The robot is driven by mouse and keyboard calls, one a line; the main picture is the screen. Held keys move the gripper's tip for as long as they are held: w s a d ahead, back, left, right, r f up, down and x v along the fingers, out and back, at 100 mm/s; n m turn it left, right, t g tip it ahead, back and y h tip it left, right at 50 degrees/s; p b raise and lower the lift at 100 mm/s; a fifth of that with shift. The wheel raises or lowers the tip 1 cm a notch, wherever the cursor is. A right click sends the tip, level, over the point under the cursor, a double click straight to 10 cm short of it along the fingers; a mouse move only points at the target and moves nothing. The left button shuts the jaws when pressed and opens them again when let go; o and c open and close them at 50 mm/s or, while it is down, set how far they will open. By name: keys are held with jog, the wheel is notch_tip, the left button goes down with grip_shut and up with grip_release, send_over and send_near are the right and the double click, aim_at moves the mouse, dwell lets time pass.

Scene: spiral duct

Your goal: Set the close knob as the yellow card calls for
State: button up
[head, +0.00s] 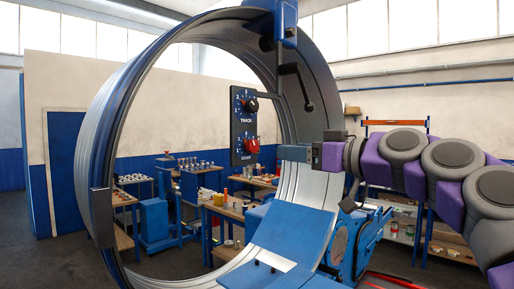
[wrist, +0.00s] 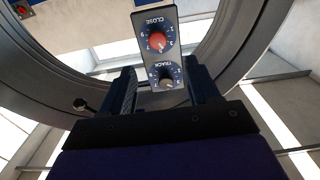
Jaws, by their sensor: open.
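The close knob is red and sits at the lower end of a dark upright panel (head: 243,120) in the head view (head: 251,146). In the wrist view the panel appears upside down, with the red close knob (wrist: 156,39) above the track knob (wrist: 167,83). Numbers ring both knobs; the close knob's exact setting is too small to read. My gripper (head: 283,153) is open and points left toward the panel, to its right. In the wrist view its jaws (wrist: 163,75) frame the lower part of the panel, apart from the close knob. I see no yellow card in either view.
A large metal spiral duct ring (head: 105,130) surrounds the panel. A blue sloping chute (head: 290,228) lies below my gripper. A black lever with a ball end (head: 308,106) hangs above it. Workbenches (head: 225,210) with small parts stand behind.

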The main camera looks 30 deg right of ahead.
aim_at(255, 147)
jog(key=x, duration=1)
jog(key=shift+w+d+f+p, duration=0.15)
jog(key=shift+w+d+p, duration=0.15)
jog(key=shift+w+p, duration=0.1)
jog(key=shift+w+a, duration=0.4)
jog(key=shift+w, duration=0.05)
jog(key=shift+d, duration=0.1)
jog(key=shift+c, duration=0.2)
jog(key=shift+d, duration=0.1)
jog(key=c, duration=0.3)
jog(key=shift+s, duration=0.1)
jog(key=c, duration=0.7)
